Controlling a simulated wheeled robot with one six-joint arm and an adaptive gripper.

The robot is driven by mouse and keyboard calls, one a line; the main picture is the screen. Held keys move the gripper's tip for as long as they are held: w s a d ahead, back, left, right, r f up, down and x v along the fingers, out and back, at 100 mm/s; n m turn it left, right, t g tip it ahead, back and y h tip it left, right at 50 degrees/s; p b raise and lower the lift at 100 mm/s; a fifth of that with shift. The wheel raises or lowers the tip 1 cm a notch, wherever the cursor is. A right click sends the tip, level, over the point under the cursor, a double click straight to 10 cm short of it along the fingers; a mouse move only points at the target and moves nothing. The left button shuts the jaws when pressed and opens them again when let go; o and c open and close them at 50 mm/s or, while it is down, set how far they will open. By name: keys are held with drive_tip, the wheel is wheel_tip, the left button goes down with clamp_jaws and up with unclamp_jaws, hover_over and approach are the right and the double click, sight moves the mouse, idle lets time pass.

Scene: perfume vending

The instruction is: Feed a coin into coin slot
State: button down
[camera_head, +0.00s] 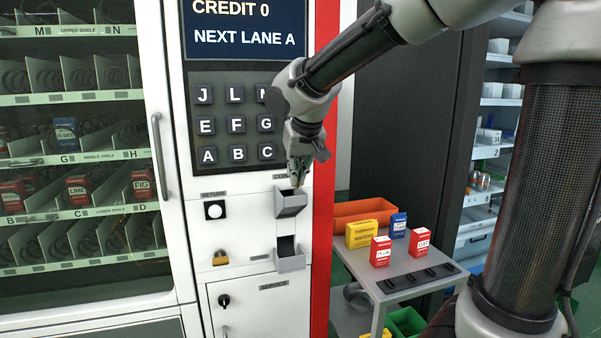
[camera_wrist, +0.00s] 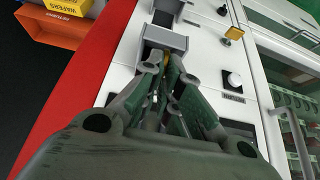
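My gripper (camera_head: 298,170) points down in front of the vending machine's panel, just above the upper grey box (camera_head: 291,204) beneath a partly hidden label that starts with "CO". In the wrist view my fingers (camera_wrist: 165,70) are close together, with a small gold edge (camera_wrist: 156,69) between their tips that looks like the coin. Most of it is hidden by the fingers. The same upper grey box (camera_wrist: 166,40) is right ahead of the fingertips. The coin slot opening itself is hidden, and I cannot tell whether the coin touches anything.
A lower grey box (camera_head: 290,259) sits below. The display (camera_head: 245,25) reads CREDIT 0. A grey cart (camera_head: 405,270) with small boxes and an orange bin (camera_head: 363,211) stands at right.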

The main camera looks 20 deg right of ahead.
drive_tip(key=shift+w+f, duration=0.4)
drive_tip(key=shift+w, duration=0.25)
drive_tip(key=shift+w+f, duration=0.35)
drive_tip(key=shift+w, duration=0.25)
drive_tip(key=shift+w+f, duration=0.85)
drive_tip(key=c, duration=1.6)
unclamp_jaws()
drive_tip(key=shift+o, duration=0.2)
drive_tip(key=shift+r, duration=0.1)
drive_tip(key=v, duration=1.1)
drive_tip(key=shift+s+r, duration=0.25)
drive_tip(key=shift+r, duration=0.1)
